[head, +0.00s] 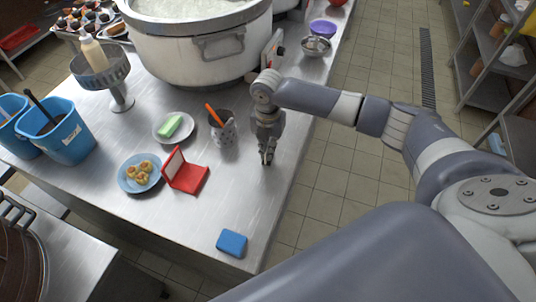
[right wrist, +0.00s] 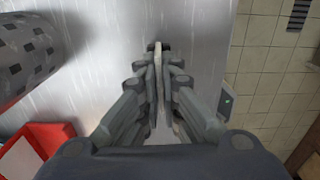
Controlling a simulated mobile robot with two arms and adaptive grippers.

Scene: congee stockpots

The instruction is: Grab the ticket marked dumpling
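My right gripper (head: 267,160) points down just above the right part of the steel table, right of the perforated cup. In the right wrist view its fingers (right wrist: 159,75) are close together. A thin pale strip shows between the pads; I cannot tell whether it is a pad or something held. No ticket with the readable word dumpling shows. A red folder-like object with a white panel (head: 183,172) stands open left of my gripper; its marking is not readable. It also shows in the right wrist view (right wrist: 35,150). My left gripper is out of view.
The perforated cup (head: 222,130) with an orange-handled tool stands close left of my gripper. A blue plate with small food (head: 128,180), a white plate with a green block (head: 160,130) and a blue block (head: 232,242) are nearby. A large pot (head: 180,70) stands behind.

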